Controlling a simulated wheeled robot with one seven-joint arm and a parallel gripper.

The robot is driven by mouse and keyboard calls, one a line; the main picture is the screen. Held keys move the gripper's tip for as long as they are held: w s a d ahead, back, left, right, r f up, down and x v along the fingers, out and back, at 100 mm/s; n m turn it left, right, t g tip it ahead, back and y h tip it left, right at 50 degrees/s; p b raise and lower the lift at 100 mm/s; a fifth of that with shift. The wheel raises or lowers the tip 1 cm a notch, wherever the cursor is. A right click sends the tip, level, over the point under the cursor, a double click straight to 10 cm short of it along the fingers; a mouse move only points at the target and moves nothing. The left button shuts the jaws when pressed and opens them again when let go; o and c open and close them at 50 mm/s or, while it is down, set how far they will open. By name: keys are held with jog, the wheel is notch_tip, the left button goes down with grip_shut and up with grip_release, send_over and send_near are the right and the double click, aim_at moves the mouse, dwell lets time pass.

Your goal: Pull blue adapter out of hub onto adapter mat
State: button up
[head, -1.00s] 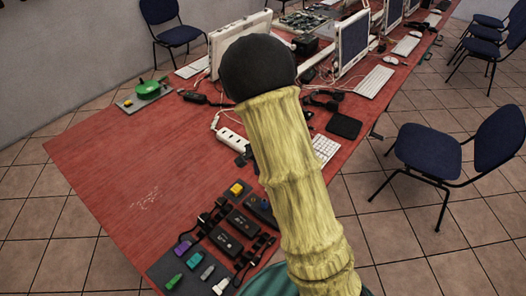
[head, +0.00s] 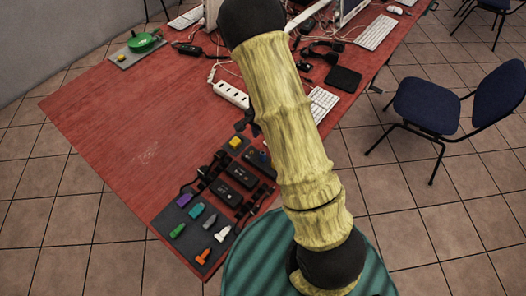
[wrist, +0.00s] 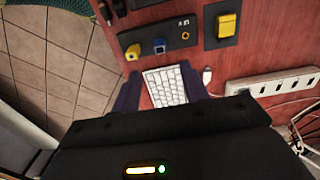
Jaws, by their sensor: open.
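The blue adapter (wrist: 159,46) sits at the near edge of the dark hub (wrist: 172,36) in the wrist view, beside a yellow plug (wrist: 133,52). In the head view the hub (head: 258,159) is partly hidden behind my arm. The adapter mat (head: 190,238) is dark and lies at the table's near corner, with several coloured adapters on it. My gripper (wrist: 160,75) is open and empty. Its two dark purple fingers appear just below the blue adapter in the picture, one to each side, apart from it. In the head view my arm hides most of the gripper.
A yellow block (wrist: 227,25) on a dark plate is right of the hub. A white power strip (wrist: 275,86) and a white keyboard (wrist: 165,87) lie nearby. Dark boxes and cables (head: 238,176) lie between hub and mat. The table's left part (head: 130,130) is clear.

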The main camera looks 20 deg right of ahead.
aim_at(263, 153)
notch_tip(263, 153, down, 10)
jog(key=shift+s+p, duration=0.1)
jog(key=shift+p, duration=0.35)
jog(key=shift+f, duration=0.45)
jog(key=shift+c, duration=0.5)
grip_shut()
